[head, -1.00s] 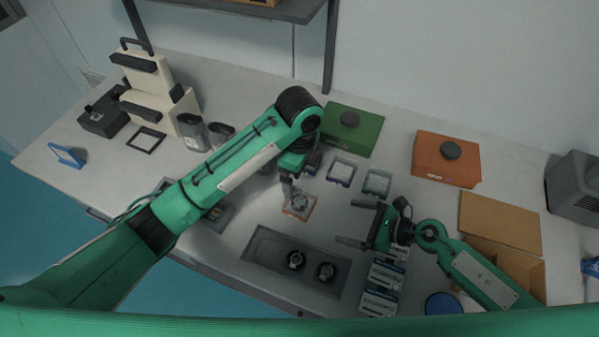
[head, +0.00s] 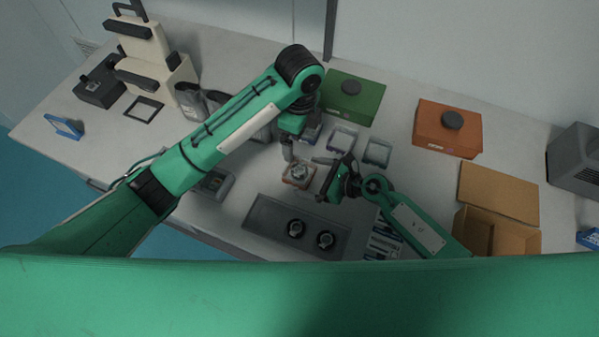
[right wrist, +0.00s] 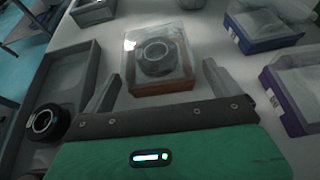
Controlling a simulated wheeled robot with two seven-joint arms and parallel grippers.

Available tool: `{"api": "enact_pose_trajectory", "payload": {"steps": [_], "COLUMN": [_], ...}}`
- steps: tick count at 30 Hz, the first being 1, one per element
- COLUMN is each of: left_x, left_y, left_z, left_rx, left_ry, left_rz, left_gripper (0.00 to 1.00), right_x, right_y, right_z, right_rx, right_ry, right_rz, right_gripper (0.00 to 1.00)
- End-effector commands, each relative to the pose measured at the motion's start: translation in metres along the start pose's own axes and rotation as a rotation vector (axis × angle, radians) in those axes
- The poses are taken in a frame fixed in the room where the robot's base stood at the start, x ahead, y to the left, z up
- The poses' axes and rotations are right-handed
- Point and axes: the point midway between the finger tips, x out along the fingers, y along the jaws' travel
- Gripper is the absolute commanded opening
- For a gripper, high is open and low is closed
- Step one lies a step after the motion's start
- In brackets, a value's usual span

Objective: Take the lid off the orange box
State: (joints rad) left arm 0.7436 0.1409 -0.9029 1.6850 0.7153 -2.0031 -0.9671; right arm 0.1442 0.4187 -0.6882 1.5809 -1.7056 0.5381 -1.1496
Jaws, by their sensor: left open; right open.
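A small box with an orange base and a clear lid (head: 298,173) sits on the table below my left gripper. In the right wrist view the clear lid (right wrist: 158,45) covers a dark ring-shaped part, with the orange base (right wrist: 160,87) beneath. My right gripper (head: 320,178) is open and empty, just right of this box. In the right wrist view its fingers are spread either side of the box's near end. My left gripper (head: 288,152) points down close to the box's far side; its fingers are small and partly hidden. A larger orange box (head: 447,130) with a dark knob stands at the back right.
Two clear-lidded boxes (head: 341,139) (head: 377,151) stand behind my right gripper. A grey tray (head: 268,215) with two dark round parts lies in front. A green box (head: 352,98) stands at the back, and an open cardboard box (head: 496,215) at the right.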

Motion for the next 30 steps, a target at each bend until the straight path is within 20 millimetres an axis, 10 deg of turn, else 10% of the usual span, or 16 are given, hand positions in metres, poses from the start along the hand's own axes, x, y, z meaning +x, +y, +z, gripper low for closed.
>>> {"api": "enact_pose_trajectory", "payload": {"steps": [14,24,30], "left_x": [0.0,0.0,0.011], "left_y": [0.0,0.0,0.0], "left_z": [0.0,0.0,0.004], "left_rx": [0.0,0.0,0.014], "left_ry": [0.0,0.0,-0.009], "left_rz": [0.0,0.0,-0.031], "left_gripper": [0.95,0.95,0.8], "right_x": [0.013,0.013,0.013], "right_y": [0.0,0.0,0.0], "right_z": [0.0,0.0,0.0], "right_rx": [-0.001,-0.001,-0.001], "right_ry": [0.0,0.0,0.0], "right_rz": [0.0,0.0,0.0], "right_gripper": [0.95,0.3,0.28]}}
